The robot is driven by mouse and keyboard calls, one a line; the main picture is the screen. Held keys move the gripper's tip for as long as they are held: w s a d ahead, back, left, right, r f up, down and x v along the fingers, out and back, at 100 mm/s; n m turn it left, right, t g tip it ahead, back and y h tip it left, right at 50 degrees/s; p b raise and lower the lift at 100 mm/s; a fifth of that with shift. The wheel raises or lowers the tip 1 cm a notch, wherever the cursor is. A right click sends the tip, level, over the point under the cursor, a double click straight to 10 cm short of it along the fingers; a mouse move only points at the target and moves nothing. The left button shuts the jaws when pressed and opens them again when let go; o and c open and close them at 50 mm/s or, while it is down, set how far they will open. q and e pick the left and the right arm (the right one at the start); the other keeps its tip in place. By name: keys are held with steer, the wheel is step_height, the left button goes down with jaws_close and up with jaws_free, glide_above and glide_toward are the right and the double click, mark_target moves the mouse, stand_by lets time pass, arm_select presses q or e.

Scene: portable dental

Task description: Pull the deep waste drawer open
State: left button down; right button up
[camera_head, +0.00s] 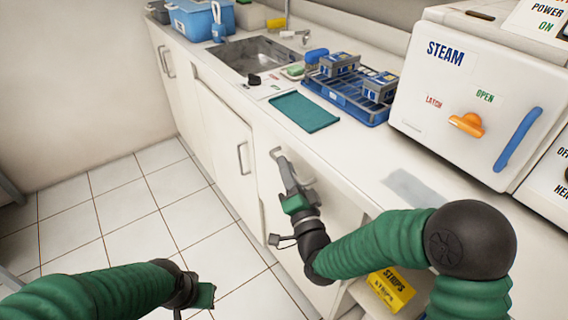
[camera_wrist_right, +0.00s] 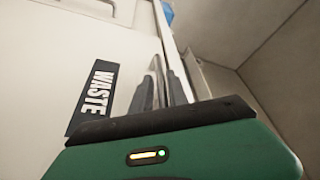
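The waste drawer front (camera_head: 266,185) is a white panel below the counter, and it looks flush with the cabinet. In the right wrist view a dark WASTE label (camera_wrist_right: 93,99) shows on the white front. A grey bar handle (camera_head: 276,153) stands at its upper part. My right gripper (camera_head: 287,172) is at this handle, its grey fingers pointing up along it. In the wrist view the fingers (camera_wrist_right: 160,88) are close together; whether they grip the handle is unclear. My left gripper (camera_head: 208,296) is low over the floor at the lower left, away from the drawer.
A cabinet door with a handle (camera_head: 243,158) is left of the drawer. The counter above carries a green mat (camera_head: 304,112), a blue rack (camera_head: 345,98) and a white STEAM unit (camera_head: 470,100). A yellow STRIPS box (camera_head: 391,290) sits low right. Tiled floor (camera_head: 150,205) is clear.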

steer(key=c, duration=0.4)
steer(key=shift+s+a, duration=0.1)
jaws_close()
steer(key=shift+f, duration=0.2)
stand_by(0.6)
